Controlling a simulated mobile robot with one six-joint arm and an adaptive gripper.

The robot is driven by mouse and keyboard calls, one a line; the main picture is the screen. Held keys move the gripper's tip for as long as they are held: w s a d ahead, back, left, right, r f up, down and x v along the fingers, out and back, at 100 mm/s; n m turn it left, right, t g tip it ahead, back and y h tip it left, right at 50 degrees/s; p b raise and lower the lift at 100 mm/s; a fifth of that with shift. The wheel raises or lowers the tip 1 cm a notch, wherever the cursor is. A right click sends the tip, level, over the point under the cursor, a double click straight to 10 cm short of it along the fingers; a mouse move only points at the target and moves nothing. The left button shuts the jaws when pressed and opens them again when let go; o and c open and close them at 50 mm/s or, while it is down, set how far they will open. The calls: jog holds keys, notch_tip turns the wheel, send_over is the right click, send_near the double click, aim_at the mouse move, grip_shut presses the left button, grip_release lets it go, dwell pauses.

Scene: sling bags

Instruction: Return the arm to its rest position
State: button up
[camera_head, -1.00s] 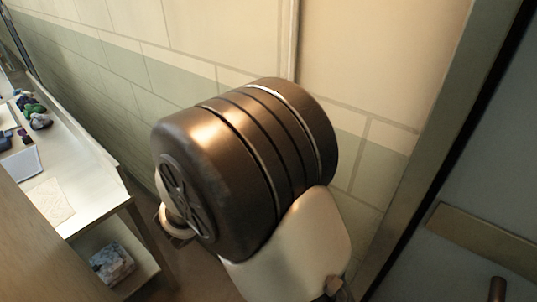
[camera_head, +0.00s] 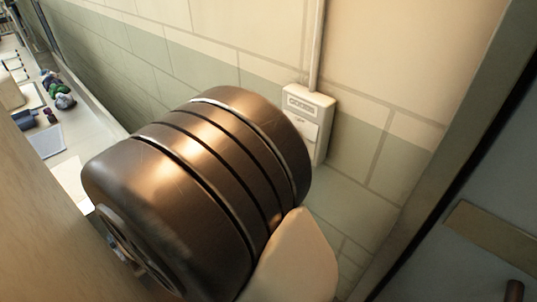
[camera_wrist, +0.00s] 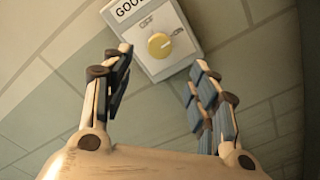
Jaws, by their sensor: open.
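My gripper (camera_wrist: 158,85) shows in the wrist view with its two fingers spread apart and nothing between them. Beyond the fingertips is a tiled wall (camera_wrist: 50,85) with a pale box on it. In the head view, a large brown joint of my arm (camera_head: 200,185) fills the middle and lower left. My gripper itself is not visible in the head view.
The pale wall box (camera_head: 308,115) with a conduit above it stands just behind my arm. A white table (camera_head: 75,140) with several small items runs along the left. A grey door (camera_head: 480,190) and its frame are at the right. A wooden surface (camera_head: 40,230) is at the lower left.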

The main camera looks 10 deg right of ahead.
jog(key=shift+s+a, duration=0.3)
jog(key=shift+a, duration=0.1)
jog(key=s+d+f+m+g+y, duration=0.2)
jog(key=s+d+m+g+y, duration=0.2)
jog(key=s+d+m+g, duration=0.7)
jog(key=s+m+t+y, duration=0.5)
jog(key=s+y, duration=0.4)
jog(key=y, duration=0.1)
jog(key=shift+a+r+y, duration=0.25)
jog(key=shift+a+y, duration=0.05)
jog(key=shift+a, duration=0.15)
jog(key=shift+s, duration=0.1)
jog(key=shift+c, duration=0.4)
